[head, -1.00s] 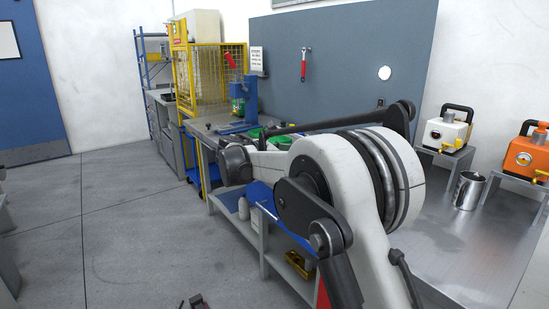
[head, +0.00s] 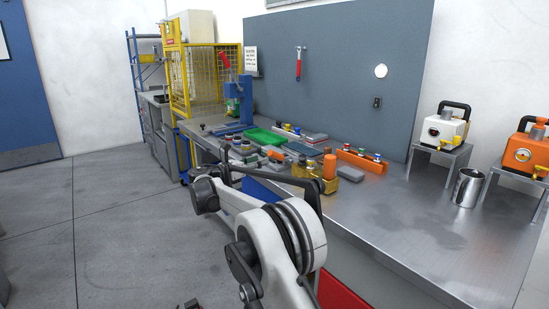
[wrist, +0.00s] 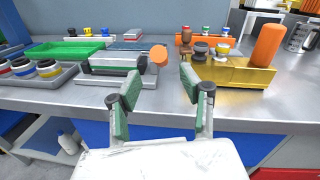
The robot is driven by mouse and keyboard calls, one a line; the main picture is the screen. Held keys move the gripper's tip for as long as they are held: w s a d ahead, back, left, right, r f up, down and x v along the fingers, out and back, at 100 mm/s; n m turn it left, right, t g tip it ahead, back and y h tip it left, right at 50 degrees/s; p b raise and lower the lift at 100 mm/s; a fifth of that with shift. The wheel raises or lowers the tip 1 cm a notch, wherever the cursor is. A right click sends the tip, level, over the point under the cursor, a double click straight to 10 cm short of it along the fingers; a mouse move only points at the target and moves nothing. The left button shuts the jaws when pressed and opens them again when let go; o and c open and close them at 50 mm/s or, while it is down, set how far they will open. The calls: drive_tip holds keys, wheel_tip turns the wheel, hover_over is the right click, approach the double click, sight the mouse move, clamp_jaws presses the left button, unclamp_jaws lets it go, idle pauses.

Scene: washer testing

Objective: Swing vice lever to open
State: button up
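In the wrist view, a grey vice-like block (wrist: 112,66) lies on the bench left of centre. A round orange knob (wrist: 159,55), which looks like the end of its lever, stands at its right end. Both are small in the head view, and I cannot make out the lever's exact angle there. My gripper (wrist: 153,88) is open and empty in the wrist view. Its two green-padded fingers are wide apart in front of the bench edge, with the knob beyond the gap between them. In the head view the gripper is hidden behind my arm.
A gold fixture (wrist: 232,76) with an upright orange cylinder (wrist: 267,45) stands to the right. A green tray (wrist: 70,48) and a grey tray (wrist: 40,82) of ringed parts are to the left. A blue press (head: 238,105) stands farther back.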

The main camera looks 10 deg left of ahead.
sight(275, 155)
drive_tip(key=b+x, duration=0.1)
drive_tip(key=x, duration=0.7)
drive_tip(key=shift+w+d, duration=0.2)
clamp_jaws()
